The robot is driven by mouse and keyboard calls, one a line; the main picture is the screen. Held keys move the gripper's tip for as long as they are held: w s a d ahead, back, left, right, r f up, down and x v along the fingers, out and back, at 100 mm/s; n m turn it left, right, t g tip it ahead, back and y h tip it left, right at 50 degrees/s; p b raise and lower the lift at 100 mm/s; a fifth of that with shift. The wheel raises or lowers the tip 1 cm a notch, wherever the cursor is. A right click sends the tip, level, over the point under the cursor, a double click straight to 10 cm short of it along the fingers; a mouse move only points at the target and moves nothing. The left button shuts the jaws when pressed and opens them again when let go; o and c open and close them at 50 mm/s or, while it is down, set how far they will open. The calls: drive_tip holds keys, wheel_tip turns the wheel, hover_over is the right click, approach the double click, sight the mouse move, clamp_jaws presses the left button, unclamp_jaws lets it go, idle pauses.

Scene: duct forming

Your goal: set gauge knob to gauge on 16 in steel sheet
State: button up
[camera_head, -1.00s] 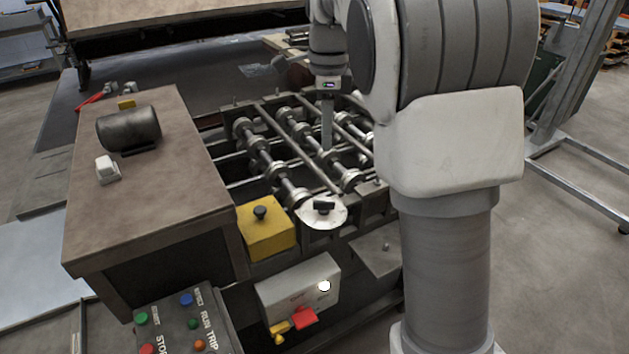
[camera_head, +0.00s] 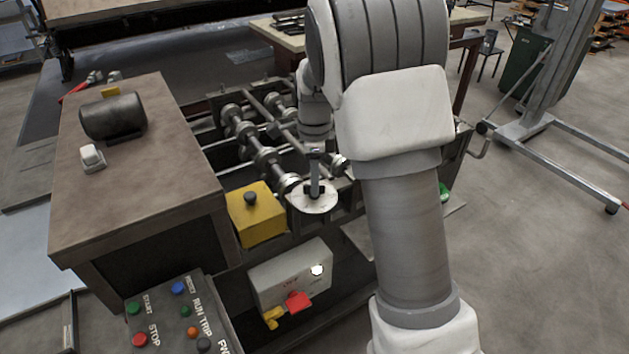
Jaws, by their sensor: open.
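The gauge knob (camera_head: 311,194) is a small black knob on a round white dial plate (camera_head: 322,207) at the front of the roll-forming machine. My gripper (camera_head: 314,186) points down directly over the knob, and its fingertips overlap it in the picture. The jaws are open. I cannot tell whether the fingers straddle the knob or hover just above it. The dial's markings are too small to read, and the gripper hides part of the knob. No loose steel sheet can be made out at the dial.
A yellow box (camera_head: 257,223) with a black knob stands left of the dial. Roller shafts (camera_head: 262,152) lie behind it. A grey switch box (camera_head: 285,272) with a red lever is below. A button panel (camera_head: 180,318) is at lower left. A brown bench (camera_head: 150,190) fills the left.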

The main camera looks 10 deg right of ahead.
drive_tip(key=shift+f, duration=0.4)
clamp_jaws()
idle(0.4)
drive_tip(key=n, duration=0.5)
drive_tip(key=shift+n, duration=0.4)
drive_tip(key=n, duration=0.5)
drive_tip(key=shift+n, duration=0.4)
